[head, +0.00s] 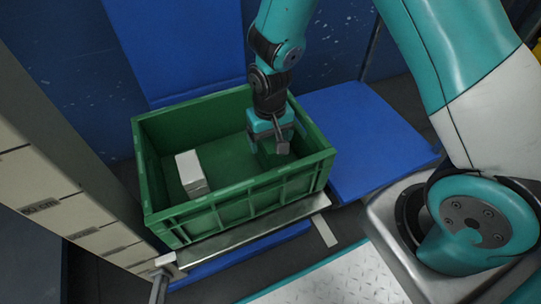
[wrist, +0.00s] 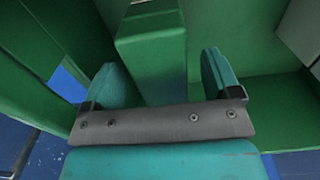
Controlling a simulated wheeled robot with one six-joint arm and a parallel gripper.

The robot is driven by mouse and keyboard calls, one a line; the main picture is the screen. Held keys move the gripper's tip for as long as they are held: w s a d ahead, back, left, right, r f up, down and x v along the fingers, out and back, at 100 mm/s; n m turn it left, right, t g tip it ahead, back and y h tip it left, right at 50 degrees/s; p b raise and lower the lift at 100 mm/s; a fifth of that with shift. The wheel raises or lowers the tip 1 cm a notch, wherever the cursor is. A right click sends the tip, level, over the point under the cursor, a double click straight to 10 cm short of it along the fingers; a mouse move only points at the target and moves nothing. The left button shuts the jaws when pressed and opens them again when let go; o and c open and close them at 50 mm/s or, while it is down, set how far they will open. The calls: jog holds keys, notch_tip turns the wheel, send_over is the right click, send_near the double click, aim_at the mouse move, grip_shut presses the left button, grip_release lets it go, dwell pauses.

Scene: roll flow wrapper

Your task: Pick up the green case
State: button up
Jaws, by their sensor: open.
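The green case (wrist: 150,50) is a box-shaped block in the wrist view, standing inside the green crate (head: 250,195). My gripper (wrist: 165,78) is open, with one teal finger on each side of the near part of the case. I cannot tell whether the fingers touch it. In the head view my gripper (head: 272,143) reaches down into the right part of the crate. There the case (head: 268,158) blends with the crate and is mostly hidden by the gripper.
A white box (head: 190,172) stands in the left part of the crate. The crate floor between it and my gripper is clear. The crate walls rise around my gripper. Stacked cartons (head: 70,205) stand to the left, and a blue panel (head: 365,130) lies to the right.

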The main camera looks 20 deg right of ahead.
notch_tip(320, 180, down, 2)
jog(key=shift+f+b, duration=0.15)
jog(key=shift+b, duration=0.15)
jog(key=c, duration=1.1)
jog(key=shift+r, duration=0.25)
